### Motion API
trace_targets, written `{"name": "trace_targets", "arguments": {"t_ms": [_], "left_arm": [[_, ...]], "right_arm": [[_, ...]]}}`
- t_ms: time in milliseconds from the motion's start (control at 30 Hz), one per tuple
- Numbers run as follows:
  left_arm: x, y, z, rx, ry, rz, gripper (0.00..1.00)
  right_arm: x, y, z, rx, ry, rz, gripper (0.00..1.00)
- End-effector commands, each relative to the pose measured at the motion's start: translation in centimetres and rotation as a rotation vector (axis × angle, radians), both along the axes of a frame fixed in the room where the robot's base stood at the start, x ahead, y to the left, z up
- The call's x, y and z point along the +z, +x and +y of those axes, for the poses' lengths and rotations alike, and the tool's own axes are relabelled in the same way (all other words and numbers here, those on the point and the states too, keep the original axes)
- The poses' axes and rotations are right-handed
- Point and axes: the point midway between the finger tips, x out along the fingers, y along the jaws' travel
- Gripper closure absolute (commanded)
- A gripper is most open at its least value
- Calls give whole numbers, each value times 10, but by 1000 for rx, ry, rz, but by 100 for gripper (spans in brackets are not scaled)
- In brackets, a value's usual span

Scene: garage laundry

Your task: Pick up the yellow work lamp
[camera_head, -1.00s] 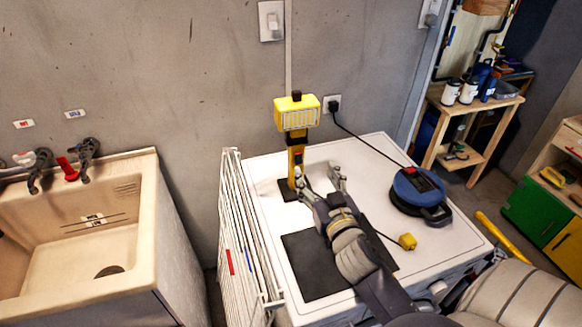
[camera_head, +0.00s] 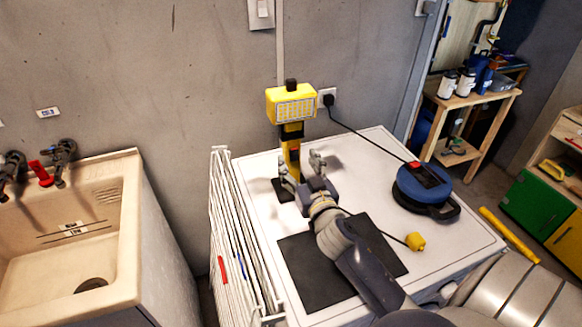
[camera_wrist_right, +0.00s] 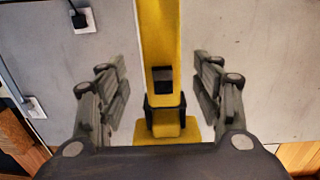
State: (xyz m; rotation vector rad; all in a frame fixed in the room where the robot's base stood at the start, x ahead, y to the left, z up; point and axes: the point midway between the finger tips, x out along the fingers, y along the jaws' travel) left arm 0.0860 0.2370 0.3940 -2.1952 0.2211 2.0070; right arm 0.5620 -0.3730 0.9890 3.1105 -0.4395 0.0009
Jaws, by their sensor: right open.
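The yellow work lamp (camera_head: 291,105) stands upright at the back left of the white machine top, on a dark base. Its yellow post also shows in the right wrist view (camera_wrist_right: 160,45). My right gripper (camera_head: 302,170) is open at the lower post. In the right wrist view, its two fingers (camera_wrist_right: 162,95) stand on either side of the post, with a gap on each side. The gripper hides part of the lower post and base in the head view. My left gripper is not in view.
A blue cable reel (camera_head: 424,186) sits at the right of the white machine top (camera_head: 365,165), its cord running to the wall socket. A black mat (camera_head: 320,265) lies in front, with a yellow connector (camera_head: 415,241) nearby. A white drying rack (camera_head: 235,240) stands at the left.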

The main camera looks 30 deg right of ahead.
Motion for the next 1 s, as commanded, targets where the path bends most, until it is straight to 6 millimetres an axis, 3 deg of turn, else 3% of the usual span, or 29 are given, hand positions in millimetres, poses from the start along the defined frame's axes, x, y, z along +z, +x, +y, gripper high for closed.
{"name": "trace_targets", "arguments": {"t_ms": [433,767,867,1000], "left_arm": [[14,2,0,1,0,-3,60],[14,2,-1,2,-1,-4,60],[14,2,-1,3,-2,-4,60],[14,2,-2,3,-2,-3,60]], "right_arm": [[-3,47,-11,0,-1,-1,40],[-5,53,-13,0,0,0,40],[-5,53,-13,0,0,0,58],[-5,53,-12,0,0,0,90]]}}
